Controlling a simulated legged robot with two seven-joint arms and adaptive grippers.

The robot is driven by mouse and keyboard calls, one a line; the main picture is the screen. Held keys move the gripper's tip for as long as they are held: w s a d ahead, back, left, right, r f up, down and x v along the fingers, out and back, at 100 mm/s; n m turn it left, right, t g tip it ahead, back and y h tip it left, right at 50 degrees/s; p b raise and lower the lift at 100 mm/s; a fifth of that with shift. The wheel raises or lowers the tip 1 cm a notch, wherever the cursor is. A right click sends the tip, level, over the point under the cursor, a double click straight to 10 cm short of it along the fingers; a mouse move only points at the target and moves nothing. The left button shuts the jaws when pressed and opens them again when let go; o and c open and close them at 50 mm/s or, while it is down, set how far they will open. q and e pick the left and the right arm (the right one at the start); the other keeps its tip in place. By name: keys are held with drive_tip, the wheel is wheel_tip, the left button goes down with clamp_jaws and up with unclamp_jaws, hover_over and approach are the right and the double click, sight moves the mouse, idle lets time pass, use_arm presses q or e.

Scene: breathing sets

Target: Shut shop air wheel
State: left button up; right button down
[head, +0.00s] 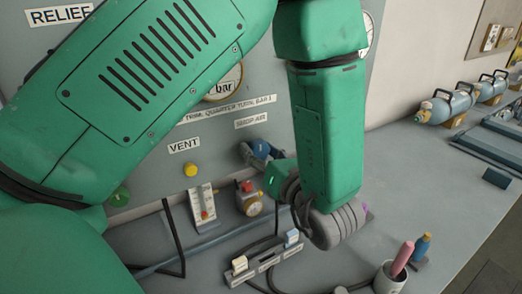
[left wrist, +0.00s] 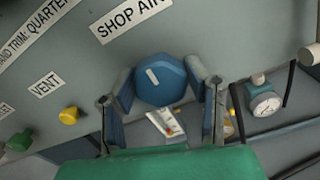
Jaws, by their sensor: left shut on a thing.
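The shop air wheel is a blue round knob (left wrist: 160,80) with a white mark, on the grey panel below the SHOP AIR label (left wrist: 130,18). In the left wrist view my left gripper (left wrist: 162,92) has a finger on each side of the wheel and is shut on it. In the head view the wheel (head: 262,149) shows only partly beside my left gripper (head: 262,166), and my green left arm covers much of the panel. My right gripper is not in view.
A yellow vent knob (head: 190,170) and a small gauge (head: 249,198) are near the wheel. A labelled hose rack (head: 264,262) and a cup of pens (head: 391,278) stand on the bench. Blue cylinders (head: 446,106) lie at the back right.

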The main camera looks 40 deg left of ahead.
use_arm(q)
drive_tip(key=shift+a+f, duration=0.1)
drive_tip(key=shift+a, duration=0.05)
drive_tip(key=shift+m, duration=0.4)
